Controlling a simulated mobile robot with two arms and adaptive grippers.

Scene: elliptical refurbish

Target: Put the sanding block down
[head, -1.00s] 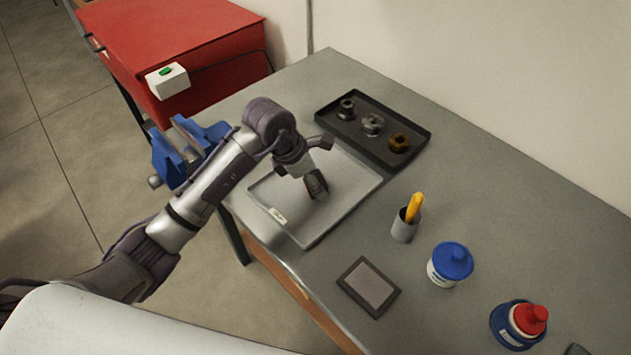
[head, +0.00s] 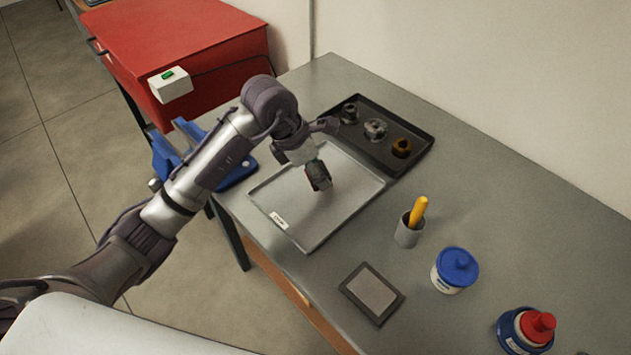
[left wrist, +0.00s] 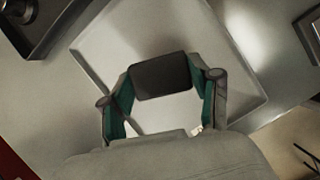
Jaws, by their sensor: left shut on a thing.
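The sanding block, a dark flat-faced block (left wrist: 160,76), is between the fingers of my left gripper (left wrist: 160,90) in the left wrist view. My left gripper (head: 318,176) is shut on it over the light grey tray (head: 290,215) on the bench. In the head view the block is mostly hidden by the fingers and shows only as a dark patch. The tray is otherwise empty, with a small white label at its front left edge. I cannot tell whether the block touches the tray. My right gripper is not in view.
A dark tray (head: 424,150) with several metal parts adjoins the light tray behind. To the right are a grey cup (head: 408,236) with a yellow handle, a blue-lidded jar (head: 455,268), a red-capped bottle (head: 527,330) and a framed grey pad (head: 371,292). A blue vise (head: 236,172) is left.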

